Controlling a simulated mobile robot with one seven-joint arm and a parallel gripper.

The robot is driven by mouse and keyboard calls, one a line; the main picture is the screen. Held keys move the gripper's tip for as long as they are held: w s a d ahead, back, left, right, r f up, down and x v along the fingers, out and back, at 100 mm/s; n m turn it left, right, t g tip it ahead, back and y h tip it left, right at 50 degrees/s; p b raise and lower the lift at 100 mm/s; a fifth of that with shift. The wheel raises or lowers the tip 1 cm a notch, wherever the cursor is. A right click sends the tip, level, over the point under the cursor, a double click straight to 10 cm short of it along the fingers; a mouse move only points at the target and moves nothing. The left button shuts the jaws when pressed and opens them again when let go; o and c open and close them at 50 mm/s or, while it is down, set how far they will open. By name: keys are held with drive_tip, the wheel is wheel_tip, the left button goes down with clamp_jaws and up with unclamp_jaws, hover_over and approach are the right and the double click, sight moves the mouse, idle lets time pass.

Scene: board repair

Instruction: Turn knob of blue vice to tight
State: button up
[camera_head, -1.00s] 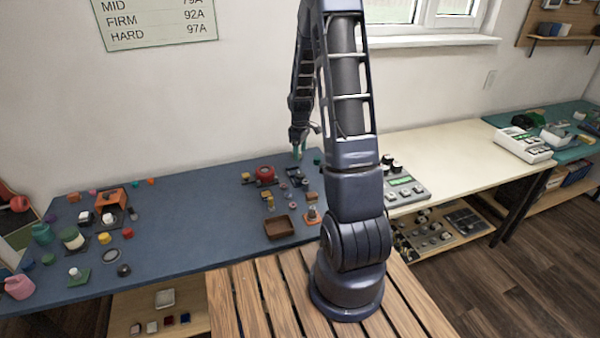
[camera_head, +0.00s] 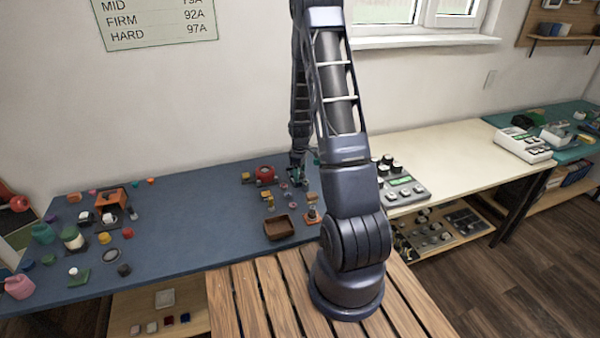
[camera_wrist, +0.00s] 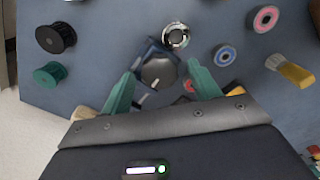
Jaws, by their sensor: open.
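The blue vice (camera_wrist: 146,50) lies below my gripper in the wrist view. Its round dark knob (camera_wrist: 158,72) has a pale mark on top and faces the camera. My gripper (camera_wrist: 161,70) is open, with one teal finger on each side of the knob. Gaps show between the fingers and the knob, and nothing is held. In the head view my gripper (camera_head: 297,174) is low over the right part of the blue table, and the vice is largely hidden by it.
In the wrist view a silver round part (camera_wrist: 176,35) sits close beyond the vice. A blue-rimmed wheel (camera_wrist: 224,55), a pink wheel (camera_wrist: 266,18) and a yellow-ended tool (camera_wrist: 290,68) lie right; a black spool (camera_wrist: 55,37) lies left. A brown tray (camera_head: 278,228) stands nearer the front.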

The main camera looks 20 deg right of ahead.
drive_tip(key=shift+f, duration=0.15)
drive_tip(key=shift+c, duration=0.4)
drive_tip(key=c, duration=0.9)
drive_tip(key=shift+m, duration=0.3)
drive_tip(key=m, duration=0.3)
drive_tip(key=shift+m, duration=0.3)
drive_tip(key=m, duration=0.4)
drive_tip(key=shift+m, duration=0.3)
drive_tip(key=m, duration=0.4)
drive_tip(key=shift+m, duration=1.9)
